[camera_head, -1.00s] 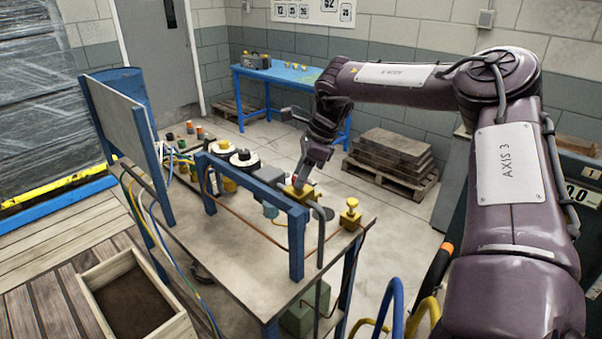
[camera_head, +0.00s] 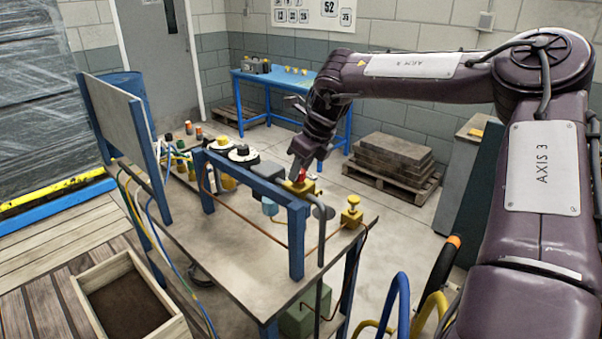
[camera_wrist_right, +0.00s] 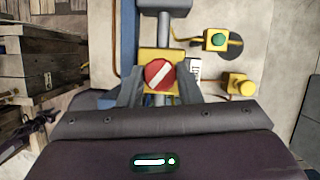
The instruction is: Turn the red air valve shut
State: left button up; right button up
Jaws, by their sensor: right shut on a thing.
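The red air valve (camera_wrist_right: 160,75) is a round red knob with a white diagonal stripe, on a yellow block (camera_wrist_right: 148,53) in the right wrist view. In the head view a bit of the red valve (camera_head: 303,174) shows above its yellow body, behind the blue frame. My right gripper (camera_wrist_right: 160,84) is shut on the red knob, one finger on each side. In the head view my right gripper (camera_head: 300,166) reaches down over the valve and hides part of it. My left gripper is out of view.
A blue frame (camera_head: 296,240) stands on the workbench (camera_head: 230,255) in front of the valve. A yellow fitting (camera_head: 351,212) is to its right. A green button on a yellow box (camera_wrist_right: 217,40) is close by. A wooden box (camera_head: 130,300) stands front left.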

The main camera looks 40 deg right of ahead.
jog(key=m+h+b, duration=0.1)
jog(key=m+h, duration=0.1)
jog(key=m, duration=0.3)
jog(key=shift+a+m+b, duration=0.15)
jog(key=shift+m+b, duration=0.15)
jog(key=m+h, duration=0.1)
jog(key=m, duration=0.3)
jog(key=shift+w+a+r+m+g+h+b, duration=0.1)
jog(key=shift+m+g+h+b, duration=0.2)
jog(key=shift+g+h, duration=0.1)
jog(key=o, duration=1)
jog(key=shift+c, duration=0.2)
jog(key=shift+r, duration=0.1)
jog(key=b+v, duration=0.1)
jog(key=v, duration=0.6)
jog(key=shift+a+r, duration=0.15)
jog(key=shift+r, duration=0.1)
